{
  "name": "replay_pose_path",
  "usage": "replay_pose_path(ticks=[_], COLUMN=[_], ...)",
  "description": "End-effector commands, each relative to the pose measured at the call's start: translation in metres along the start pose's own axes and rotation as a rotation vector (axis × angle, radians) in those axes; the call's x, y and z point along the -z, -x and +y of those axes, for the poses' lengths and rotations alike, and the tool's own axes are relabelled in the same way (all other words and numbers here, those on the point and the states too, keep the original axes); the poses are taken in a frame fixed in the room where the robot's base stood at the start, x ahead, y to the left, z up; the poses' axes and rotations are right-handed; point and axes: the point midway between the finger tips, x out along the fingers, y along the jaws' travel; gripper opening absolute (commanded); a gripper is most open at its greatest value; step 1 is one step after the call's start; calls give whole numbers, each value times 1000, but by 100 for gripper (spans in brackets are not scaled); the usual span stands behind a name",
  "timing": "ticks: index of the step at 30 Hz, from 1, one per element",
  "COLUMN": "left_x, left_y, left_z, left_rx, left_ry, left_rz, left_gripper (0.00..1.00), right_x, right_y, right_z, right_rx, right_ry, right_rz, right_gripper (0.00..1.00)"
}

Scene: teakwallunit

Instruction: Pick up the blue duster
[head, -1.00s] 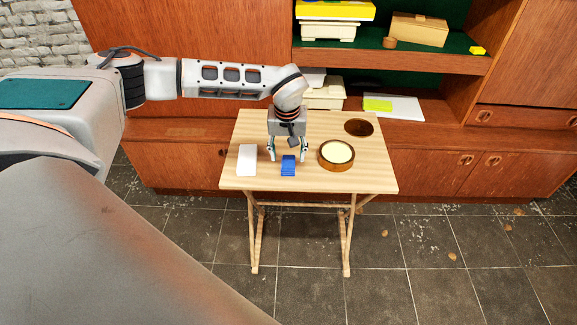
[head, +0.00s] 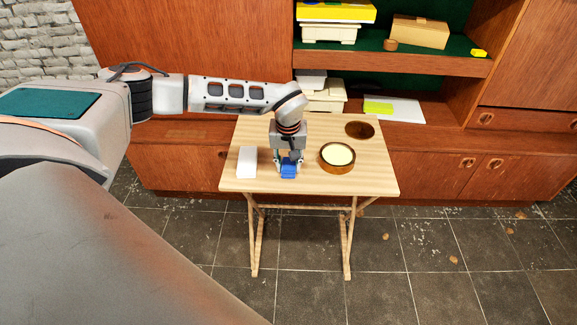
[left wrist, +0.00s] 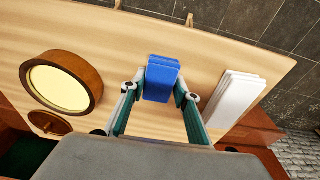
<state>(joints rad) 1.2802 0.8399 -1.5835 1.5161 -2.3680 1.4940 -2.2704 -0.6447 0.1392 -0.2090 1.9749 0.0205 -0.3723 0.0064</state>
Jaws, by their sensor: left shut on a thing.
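The blue duster (head: 289,171) is at the front middle of the small wooden table (head: 355,184). My left gripper (head: 288,164) reaches down from above and is shut on the duster. In the left wrist view, the duster (left wrist: 161,80) sits between the two fingertips of the left gripper (left wrist: 160,92), which touch its sides. I cannot tell whether the duster is clear of the tabletop. My right gripper is not in view.
A white block (head: 247,162) lies left of the duster. A round wooden tin with a cream top (head: 338,156) stands to its right, and a dark brown disc (head: 360,129) lies behind that. A wooden wall unit (head: 445,170) stands behind the table.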

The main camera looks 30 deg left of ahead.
Motion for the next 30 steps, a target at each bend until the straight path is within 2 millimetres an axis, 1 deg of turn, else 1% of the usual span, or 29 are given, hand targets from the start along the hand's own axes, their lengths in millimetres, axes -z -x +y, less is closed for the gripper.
replay_pose_path(ticks=[5,8,11,14,21,24,27,30], left_x=[2,4,7,11,21,24,26,28], left_y=[8,19,37,61,128,151,170,183], left_z=[0,0,1,1,1,1,0,0], left_rx=[-1,-2,-3,-5,-4,-3,-2,-1], left_ry=[0,0,1,0,0,0,0,0], left_rz=[2,3,6,6,7,5,4,3], left_gripper=[12,12,12,12,12,12,12,12], right_x=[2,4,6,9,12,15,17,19], right_y=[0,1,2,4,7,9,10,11], right_z=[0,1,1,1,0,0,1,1], right_rx=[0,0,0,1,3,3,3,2], right_ry=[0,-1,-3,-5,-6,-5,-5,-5], right_rz=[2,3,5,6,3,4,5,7], right_gripper=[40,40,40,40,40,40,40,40])
